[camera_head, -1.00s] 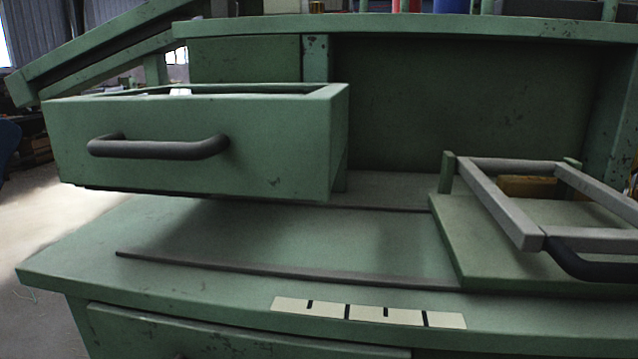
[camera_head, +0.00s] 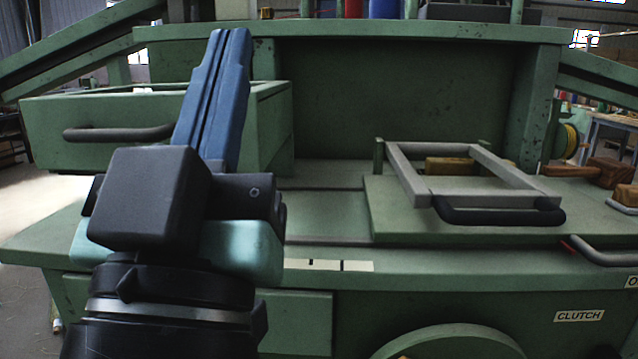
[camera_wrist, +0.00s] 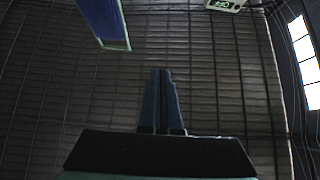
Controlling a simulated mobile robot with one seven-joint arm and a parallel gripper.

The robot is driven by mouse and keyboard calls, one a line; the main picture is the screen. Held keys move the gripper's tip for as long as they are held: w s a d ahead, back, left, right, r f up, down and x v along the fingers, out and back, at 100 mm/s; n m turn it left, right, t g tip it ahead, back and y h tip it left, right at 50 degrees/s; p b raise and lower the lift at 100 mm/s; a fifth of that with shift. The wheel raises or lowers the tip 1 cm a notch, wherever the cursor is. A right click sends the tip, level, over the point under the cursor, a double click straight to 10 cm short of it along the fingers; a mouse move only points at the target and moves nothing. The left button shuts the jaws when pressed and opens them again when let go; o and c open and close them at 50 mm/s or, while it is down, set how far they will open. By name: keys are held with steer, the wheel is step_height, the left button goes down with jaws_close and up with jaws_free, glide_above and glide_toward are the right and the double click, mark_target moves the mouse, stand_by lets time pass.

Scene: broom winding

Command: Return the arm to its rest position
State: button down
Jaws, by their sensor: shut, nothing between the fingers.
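My gripper (camera_head: 228,40) stands in the left half of the head view, its blue fingers pointing up and pressed together with nothing between them. It is in front of the green machine and hides part of the open drawer and the bench. In the wrist view my gripper (camera_wrist: 161,75) shows as two narrow blue fingers side by side, shut. That view faces a dark, gridded surface.
A green drawer (camera_head: 60,112) with a dark handle stands open at left. A grey frame (camera_head: 490,185) with a dark handle lies on the bench (camera_head: 330,230) at right. A lever (camera_head: 600,255) and a CLUTCH label (camera_head: 578,316) are at lower right.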

steer(key=s+d+r, duration=0.2)
steer(key=d+r, duration=0.1)
steer(key=d, duration=0.4)
step_height(320, 180, up, 38)
steer(key=p, duration=3.8)
steer(key=shift+w+a+t, duration=0.2)
steer(key=shift+a+t, duration=0.15)
steer(key=shift+t, duration=0.05)
steer(key=shift+r, duration=0.1)
